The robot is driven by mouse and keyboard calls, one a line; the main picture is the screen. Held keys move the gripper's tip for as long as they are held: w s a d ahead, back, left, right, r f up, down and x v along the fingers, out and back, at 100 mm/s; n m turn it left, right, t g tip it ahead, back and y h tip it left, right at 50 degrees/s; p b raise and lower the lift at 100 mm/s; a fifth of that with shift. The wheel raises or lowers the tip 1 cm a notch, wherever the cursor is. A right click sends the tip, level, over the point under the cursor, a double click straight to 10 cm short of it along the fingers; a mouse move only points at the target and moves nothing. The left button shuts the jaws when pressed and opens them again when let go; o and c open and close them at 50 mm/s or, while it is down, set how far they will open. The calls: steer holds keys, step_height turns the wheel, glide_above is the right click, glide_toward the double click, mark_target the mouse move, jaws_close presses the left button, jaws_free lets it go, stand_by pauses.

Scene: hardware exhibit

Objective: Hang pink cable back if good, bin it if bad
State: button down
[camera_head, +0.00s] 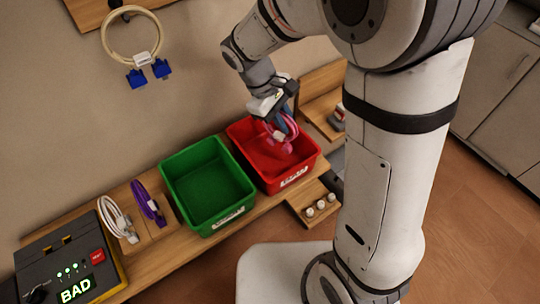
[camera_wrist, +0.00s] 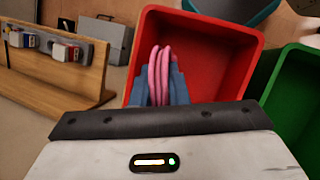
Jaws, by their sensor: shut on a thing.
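The pink cable (camera_head: 280,135) is a small coil held between the blue fingers of my gripper (camera_head: 283,122). It hangs over the red bin (camera_head: 308,160) at the right of the bench. In the wrist view the pink loops (camera_wrist: 159,75) stand between the blue fingertips (camera_wrist: 160,84), with the red bin (camera_wrist: 232,38) around and below them. My gripper is shut on the cable. The tester (camera_head: 70,262) at the lower left shows a green BAD on its display. The cable's lower end is partly hidden by the fingers.
A green bin (camera_head: 185,162) stands left of the red one; both look empty. White (camera_head: 114,214) and purple (camera_head: 147,203) cables lie between the tester and green bin. A beige cable with blue plugs (camera_head: 131,45) hangs on the wall. A small rack with white knobs (camera_head: 320,207) stands in front.

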steer(key=shift+f, duration=0.7)
steer(key=c, duration=1.3)
jaws_free()
steer(key=shift+s, duration=0.1)
steer(key=shift+c, duration=0.2)
